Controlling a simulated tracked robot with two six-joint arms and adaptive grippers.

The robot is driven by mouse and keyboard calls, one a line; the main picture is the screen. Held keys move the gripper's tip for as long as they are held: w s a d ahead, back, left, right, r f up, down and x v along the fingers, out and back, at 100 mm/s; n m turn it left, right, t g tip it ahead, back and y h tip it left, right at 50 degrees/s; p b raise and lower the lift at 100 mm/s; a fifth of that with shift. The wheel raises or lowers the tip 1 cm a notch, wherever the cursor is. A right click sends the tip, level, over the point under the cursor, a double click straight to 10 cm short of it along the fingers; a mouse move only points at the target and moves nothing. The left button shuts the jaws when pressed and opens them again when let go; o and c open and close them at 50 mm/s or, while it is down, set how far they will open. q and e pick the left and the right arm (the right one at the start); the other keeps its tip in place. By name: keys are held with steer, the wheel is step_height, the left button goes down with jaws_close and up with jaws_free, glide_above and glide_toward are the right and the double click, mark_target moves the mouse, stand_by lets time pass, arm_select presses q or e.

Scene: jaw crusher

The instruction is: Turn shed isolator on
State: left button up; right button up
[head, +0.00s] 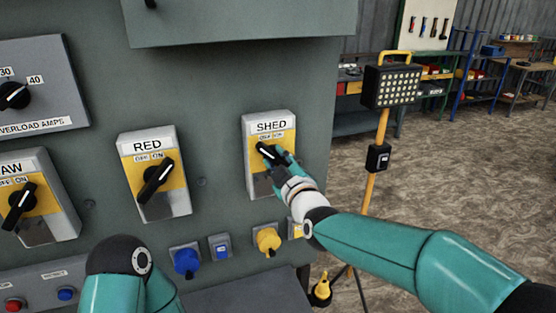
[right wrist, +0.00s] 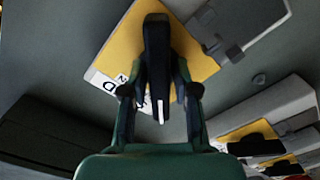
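The shed isolator (head: 250,178) is a grey box with a yellow plate, labelled SHED, on the right of the grey panel. Its black knob (head: 266,151) has a white line and points to the upper left, toward OFF. My right gripper (head: 277,157) is at this knob. In the right wrist view the fingers of my right gripper (right wrist: 161,76) close on both sides of the black knob (right wrist: 157,35), apparently touching it. My left arm shows at the bottom of the head view, but its gripper is out of frame.
The RED isolator (head: 180,201) and another isolator (head: 62,226) stand to the left, knobs pointing upper right. Blue (head: 186,262) and yellow (head: 268,241) sockets sit below. A work lamp (head: 392,86) on a yellow stand is at the right, with open floor beyond.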

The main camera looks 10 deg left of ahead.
jaws_close()
